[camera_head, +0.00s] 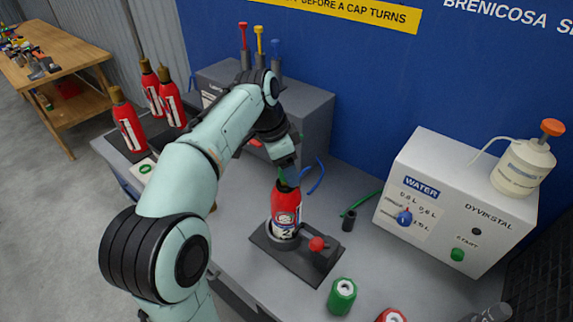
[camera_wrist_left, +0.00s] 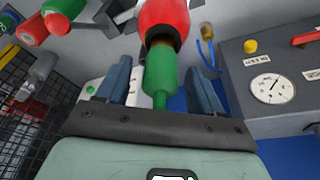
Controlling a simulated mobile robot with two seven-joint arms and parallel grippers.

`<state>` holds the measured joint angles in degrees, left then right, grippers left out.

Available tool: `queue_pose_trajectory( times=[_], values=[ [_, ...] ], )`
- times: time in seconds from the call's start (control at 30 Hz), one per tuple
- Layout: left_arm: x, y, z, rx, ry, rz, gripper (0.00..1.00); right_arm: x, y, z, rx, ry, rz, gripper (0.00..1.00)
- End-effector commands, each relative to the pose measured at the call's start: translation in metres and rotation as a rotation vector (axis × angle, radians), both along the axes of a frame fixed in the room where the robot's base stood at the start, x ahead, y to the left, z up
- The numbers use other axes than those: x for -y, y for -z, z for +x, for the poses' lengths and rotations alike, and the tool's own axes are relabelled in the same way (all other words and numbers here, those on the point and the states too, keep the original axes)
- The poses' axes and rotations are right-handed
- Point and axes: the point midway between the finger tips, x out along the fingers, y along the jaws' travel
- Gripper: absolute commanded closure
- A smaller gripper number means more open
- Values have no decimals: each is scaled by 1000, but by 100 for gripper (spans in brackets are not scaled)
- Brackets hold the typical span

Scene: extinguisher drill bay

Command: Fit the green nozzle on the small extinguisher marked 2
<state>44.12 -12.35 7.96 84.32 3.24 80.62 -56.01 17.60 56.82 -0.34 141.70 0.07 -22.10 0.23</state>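The small extinguisher marked 2 (camera_head: 285,208) stands upright in a dark holder (camera_head: 268,242) with a red knob. It is red with a white label; its red body (camera_wrist_left: 168,14) also shows in the left wrist view. The green nozzle (camera_wrist_left: 160,75) is in line with its neck, narrow end towards my wrist. It appears to sit at the neck; how firmly, I cannot tell. My left gripper (camera_head: 286,177) is right above the extinguisher. In the wrist view its blue fingers (camera_wrist_left: 162,92) stand apart on both sides of the nozzle, with gaps. My right gripper is not in view.
A green cylinder (camera_head: 342,296) and a red one (camera_head: 390,315) stand near the front edge. A white water machine (camera_head: 455,200) is at the right. Several red extinguishers (camera_head: 129,126) stand at the left. A grey gauge box (camera_head: 312,112) stands behind my arm.

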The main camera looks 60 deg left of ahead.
Motion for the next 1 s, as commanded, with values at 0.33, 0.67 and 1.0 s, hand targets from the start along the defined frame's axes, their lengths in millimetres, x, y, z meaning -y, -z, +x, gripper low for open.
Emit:
queue_pose_trajectory(
  times=[0.33,0.67,1.0],
  values=[
    [-1,-22,-4,3,0,1,33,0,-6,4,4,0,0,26],
    [-7,-95,-22,7,0,2,33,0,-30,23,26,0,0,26],
    [-10,-129,-34,1,0,0,33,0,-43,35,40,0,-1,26]
  ],
)
